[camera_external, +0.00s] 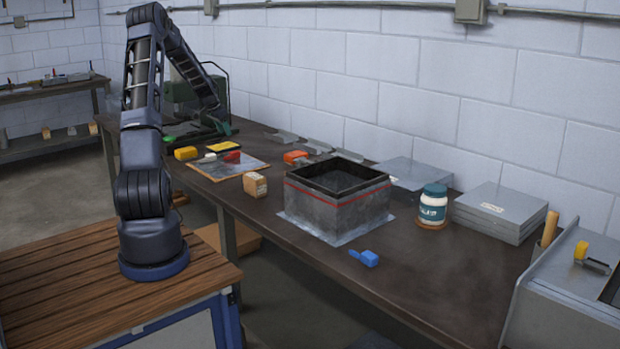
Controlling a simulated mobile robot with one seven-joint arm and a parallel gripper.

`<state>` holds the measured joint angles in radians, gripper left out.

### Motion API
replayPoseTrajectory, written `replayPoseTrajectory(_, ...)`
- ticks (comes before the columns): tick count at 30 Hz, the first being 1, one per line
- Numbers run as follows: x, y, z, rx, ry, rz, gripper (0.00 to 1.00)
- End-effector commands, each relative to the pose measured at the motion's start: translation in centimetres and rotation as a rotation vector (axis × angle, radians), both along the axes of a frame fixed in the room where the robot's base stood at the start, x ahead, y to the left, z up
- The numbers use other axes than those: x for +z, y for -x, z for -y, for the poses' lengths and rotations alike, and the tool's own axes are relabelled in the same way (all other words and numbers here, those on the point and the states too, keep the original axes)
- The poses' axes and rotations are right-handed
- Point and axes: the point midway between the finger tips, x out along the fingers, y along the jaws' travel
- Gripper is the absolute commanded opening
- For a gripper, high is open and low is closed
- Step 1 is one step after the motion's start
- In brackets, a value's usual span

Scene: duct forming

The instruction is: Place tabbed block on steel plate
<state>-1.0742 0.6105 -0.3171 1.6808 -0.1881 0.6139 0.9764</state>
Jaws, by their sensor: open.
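A small blue block (370,258) with a narrow tab on its left side lies on the dark bench, in front of the square duct. A flat grey steel plate (232,172) lies farther left on the bench. A red piece (232,157) and a white piece (208,157) lie at its back edge. Another flat sheet (290,217) lies under the duct. My gripper (223,129) is open over the far left part of the bench, near the green machine, well away from the blue block. Its fingers are small and partly unclear here.
The open-topped metal duct (338,208) with a red stripe stands mid-bench. A cardboard-coloured block (255,185), yellow block (186,153), orange block (295,157), jar (433,203) and stacked grey plates (500,212) surround it. The bench's front right is mostly clear.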

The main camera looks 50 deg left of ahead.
Motion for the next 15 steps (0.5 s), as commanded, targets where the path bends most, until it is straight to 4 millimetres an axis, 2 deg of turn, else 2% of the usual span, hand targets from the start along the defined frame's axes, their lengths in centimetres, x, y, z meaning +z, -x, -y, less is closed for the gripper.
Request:
replayPoseTrajectory(8,0.5,-0.1,0.5,-0.003,-0.001,-0.002,0.48)
replayPoseTrajectory(11,2.0,-0.6,2.4,-0.012,-0.008,-0.008,0.48)
replayPoseTrajectory(15,5.5,-1.3,7.5,-0.03,-0.02,-0.029,0.48)
